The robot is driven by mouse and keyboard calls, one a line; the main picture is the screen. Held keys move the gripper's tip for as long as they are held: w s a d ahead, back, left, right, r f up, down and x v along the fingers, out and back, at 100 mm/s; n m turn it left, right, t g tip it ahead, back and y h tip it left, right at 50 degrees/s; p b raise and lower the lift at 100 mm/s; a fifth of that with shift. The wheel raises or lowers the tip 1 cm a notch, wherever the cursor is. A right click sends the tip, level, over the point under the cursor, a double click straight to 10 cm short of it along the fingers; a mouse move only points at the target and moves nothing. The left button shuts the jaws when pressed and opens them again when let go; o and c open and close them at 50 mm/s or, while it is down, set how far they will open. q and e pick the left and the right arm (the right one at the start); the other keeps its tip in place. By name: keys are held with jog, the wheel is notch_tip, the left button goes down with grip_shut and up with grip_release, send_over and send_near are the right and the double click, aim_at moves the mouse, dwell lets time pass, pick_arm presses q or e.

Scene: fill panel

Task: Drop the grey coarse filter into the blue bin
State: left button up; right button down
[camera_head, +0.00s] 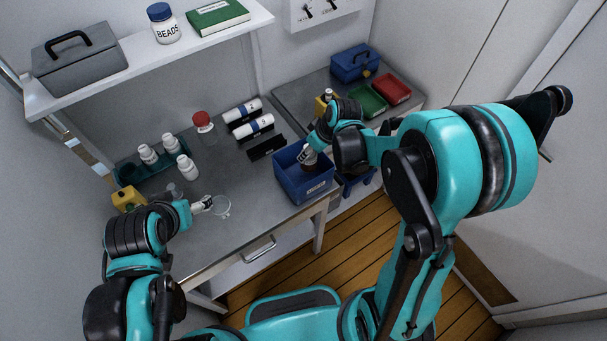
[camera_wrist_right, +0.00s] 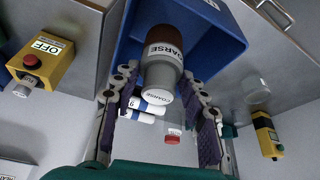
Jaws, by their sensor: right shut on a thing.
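The coarse filter (camera_wrist_right: 162,70) is a cylinder with a grey end cap and a brown body, labelled COARSE. My right gripper (camera_wrist_right: 160,112) is shut on it; the fingers lie on both sides of its grey end. The blue bin (camera_head: 303,188) stands at the table's right front edge. In the head view my right gripper (camera_head: 308,152) points down over the bin, with the filter's brown part (camera_head: 311,167) low in its opening. The bin also shows behind the filter in the right wrist view (camera_wrist_right: 222,45). My left gripper (camera_head: 204,204) is low over the table's left part; its finger gap is unclear.
A clear round dish (camera_head: 221,207) lies beside my left gripper. White bottles (camera_head: 187,167) and a red-capped jar (camera_head: 203,124) stand behind. White cylinders (camera_head: 254,127) lie on black holders behind the bin. Green (camera_head: 366,101) and red (camera_head: 392,89) trays sit on the right-hand counter.

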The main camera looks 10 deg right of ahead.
jog(key=c, duration=0.8)
grip_release()
jog(key=shift+o, duration=0.2)
jog(key=v, duration=1.2)
jog(key=shift+s+f, duration=0.1)
jog(key=shift+s, duration=0.05)
jog(key=s+f+m+t+h+b, duration=0.2)
jog(key=s+f+m+b, duration=0.4)
jog(key=s+f+b, duration=0.4)
jog(key=s+t+b, duration=0.1)
jog(key=s, duration=0.1)
jog(key=shift+s+m+t+b, duration=0.3)
jog(key=shift+b, duration=0.05)
